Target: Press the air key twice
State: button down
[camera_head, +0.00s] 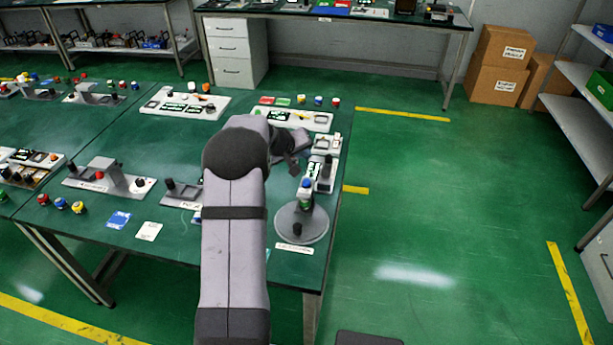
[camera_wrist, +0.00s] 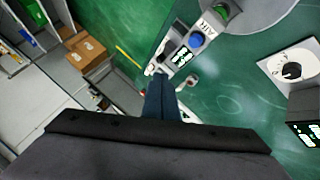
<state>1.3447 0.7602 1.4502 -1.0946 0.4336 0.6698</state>
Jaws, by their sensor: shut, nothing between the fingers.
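A light grey panel (camera_wrist: 177,47) shows in the upper middle of the wrist view. It carries a blue key (camera_wrist: 196,40), a green key (camera_wrist: 222,10) and a lit display (camera_wrist: 182,57). A label that seems to read AIR (camera_wrist: 206,24) lies between the two keys. In the head view the blue key (camera_head: 306,183) shows small at the right end of the table, near a round grey base (camera_head: 301,224). My gripper (camera_wrist: 160,76) is shut and empty. In the wrist view its dark fingertips appear just below and left of the panel; contact with any key is not visible.
A white dial box (camera_wrist: 291,67) stands right of the panel in the wrist view. The green table (camera_head: 150,118) holds several other devices and coloured knobs. Its right edge is close to the panel, with open floor beyond. Cardboard boxes (camera_head: 500,65) stand at the back right.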

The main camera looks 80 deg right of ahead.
jog(key=shift+r, duration=0.4)
jog(key=shift+f, duration=0.2)
jog(key=b, duration=0.5)
send_over(306, 183)
jog(key=f, duration=0.7)
jog(key=shift+w+a, duration=0.1)
jog(key=shift+w, duration=0.15)
jog(key=shift+f+b, duration=0.7)
jog(key=shift+b, duration=0.05)
jog(key=shift+f+b, duration=1.05)
jog(key=shift+b, duration=0.5)
dwell(1.7)
jog(key=shift+r, duration=0.15)
dwell(0.3)
jog(key=shift+r+p, duration=0.55)
jog(key=shift+r, duration=0.3)
jog(key=shift+r, duration=0.1)
